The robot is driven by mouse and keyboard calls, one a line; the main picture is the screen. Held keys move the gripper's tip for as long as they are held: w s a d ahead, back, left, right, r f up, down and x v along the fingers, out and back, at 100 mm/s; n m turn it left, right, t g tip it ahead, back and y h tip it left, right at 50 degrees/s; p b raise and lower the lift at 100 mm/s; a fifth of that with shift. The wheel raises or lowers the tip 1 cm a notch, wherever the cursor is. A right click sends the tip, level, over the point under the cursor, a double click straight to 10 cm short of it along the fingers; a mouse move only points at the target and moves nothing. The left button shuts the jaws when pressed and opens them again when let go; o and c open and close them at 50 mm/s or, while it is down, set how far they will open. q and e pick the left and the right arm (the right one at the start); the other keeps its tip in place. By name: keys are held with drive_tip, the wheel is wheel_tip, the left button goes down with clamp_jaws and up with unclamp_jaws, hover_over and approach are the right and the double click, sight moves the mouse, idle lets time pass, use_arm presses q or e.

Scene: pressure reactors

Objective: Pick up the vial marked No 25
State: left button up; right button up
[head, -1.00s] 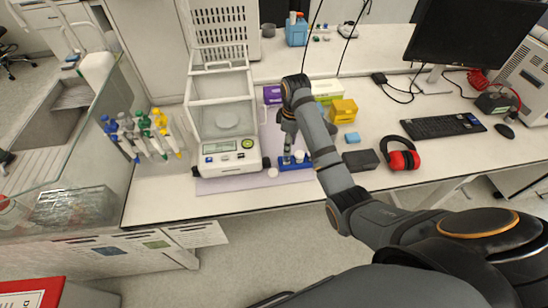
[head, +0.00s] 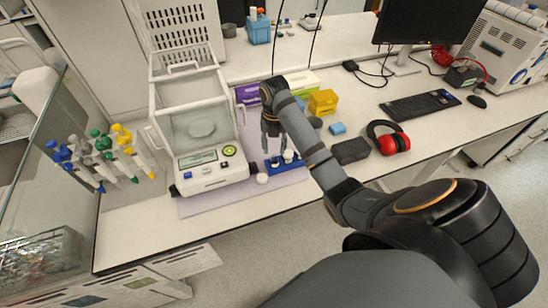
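A small blue rack (head: 294,166) stands on the pale purple mat at the front right of the balance and holds small white-capped vials (head: 288,155). No number can be read on any vial, so I cannot tell which is No 25. A small round white object (head: 262,178) sits on the mat just left of the rack. My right gripper (head: 273,150) points down at the rack's left end, its two fingers apart and nothing seen between them. Whether it touches a vial cannot be told. My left gripper is not in view.
A white balance (head: 210,170) with a glass draft shield stands close left of the gripper. Pipettes hang on a stand (head: 103,155) farther left. Yellow boxes (head: 322,102), a dark box (head: 350,151) and red ear muffs (head: 388,138) lie to the right. The bench front edge is clear.

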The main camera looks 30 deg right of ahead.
sight(275, 159)
wheel_tip(275, 159, down, 2)
drive_tip(key=shift+w+f+b, duration=0.1)
drive_tip(key=shift+f+b, duration=0.1)
drive_tip(key=shift+b, duration=0.25)
drive_tip(key=shift+d+f+b, duration=0.1)
drive_tip(key=shift+f+b, duration=0.15)
drive_tip(key=shift+b, duration=0.05)
wheel_tip(275, 159, down, 2)
drive_tip(key=shift+d+f+b, duration=0.1)
drive_tip(key=shift+f+b, duration=0.15)
drive_tip(key=shift+b, duration=0.75)
drive_tip(key=shift+w+f+p, duration=0.15)
drive_tip(key=shift+f+p, duration=0.3)
drive_tip(key=shift+f, duration=0.5)
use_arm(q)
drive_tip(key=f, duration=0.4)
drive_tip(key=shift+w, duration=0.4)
use_arm(e)
drive_tip(key=c, duration=0.7)
